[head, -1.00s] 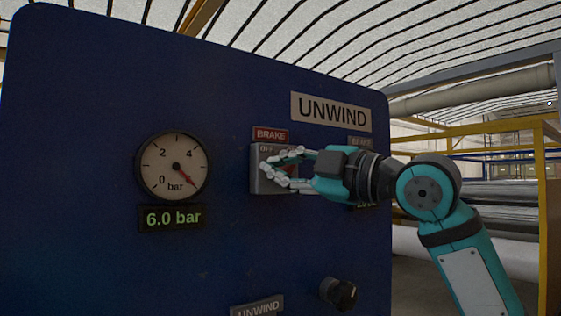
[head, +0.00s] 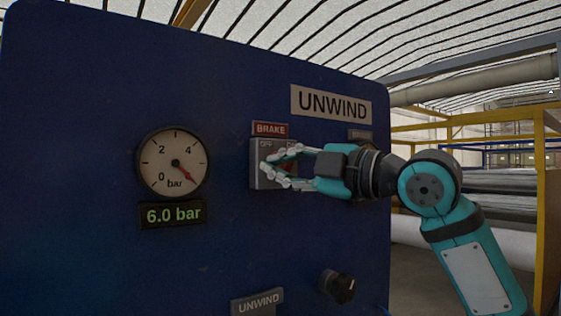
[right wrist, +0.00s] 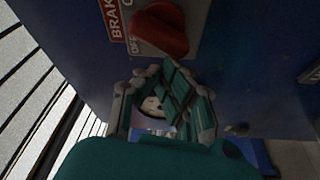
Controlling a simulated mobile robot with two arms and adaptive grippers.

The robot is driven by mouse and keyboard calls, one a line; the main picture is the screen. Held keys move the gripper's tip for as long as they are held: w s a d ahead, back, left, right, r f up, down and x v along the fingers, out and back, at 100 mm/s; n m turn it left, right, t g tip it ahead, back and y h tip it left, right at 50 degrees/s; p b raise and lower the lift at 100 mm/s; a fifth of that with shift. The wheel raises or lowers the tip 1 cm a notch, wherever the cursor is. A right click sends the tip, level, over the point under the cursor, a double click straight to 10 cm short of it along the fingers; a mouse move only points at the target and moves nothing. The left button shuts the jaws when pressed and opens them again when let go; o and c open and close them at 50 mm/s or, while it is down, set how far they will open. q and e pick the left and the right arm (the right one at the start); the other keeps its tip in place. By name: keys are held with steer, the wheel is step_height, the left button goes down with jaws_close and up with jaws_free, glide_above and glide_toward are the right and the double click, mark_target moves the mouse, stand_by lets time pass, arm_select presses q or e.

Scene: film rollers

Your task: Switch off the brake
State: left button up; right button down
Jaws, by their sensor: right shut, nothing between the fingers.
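The brake switch is a grey box (head: 257,150) marked OFF at its upper left, under a red BRAKE label (head: 270,129) on the blue panel. Its red knob (right wrist: 163,28) shows in the right wrist view, above the fingertips and apart from them in the picture. My right gripper (head: 268,171) is shut and empty in front of the box's lower part, reaching in from the right. It also shows in the right wrist view (right wrist: 150,78). My left gripper is not in view.
A pressure gauge (head: 172,163) with a 6.0 bar display (head: 173,215) sits left of the switch. A black knob (head: 338,286) is below, beside an UNWIND label (head: 258,302). A larger UNWIND sign (head: 331,105) is above. Yellow rails (head: 545,210) stand at the right.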

steer(key=n+h+p, duration=0.1)
steer(key=n+p, duration=0.1)
steer(key=p, duration=0.2)
steer(key=f+n+h+p, duration=0.1)
steer(key=n+p, duration=0.2)
steer(key=d+f+n+g+h+p, duration=0.1)
steer(key=n+p, duration=0.2)
steer(key=p, duration=0.1)
steer(key=shift+w+p, duration=0.3)
steer(key=shift+w, duration=0.1)
steer(key=shift+w+d+f+n+p, duration=0.2)
steer(key=shift+d+f+n+p, duration=0.15)
steer(key=shift+p, duration=0.7)
stand_by(0.4)
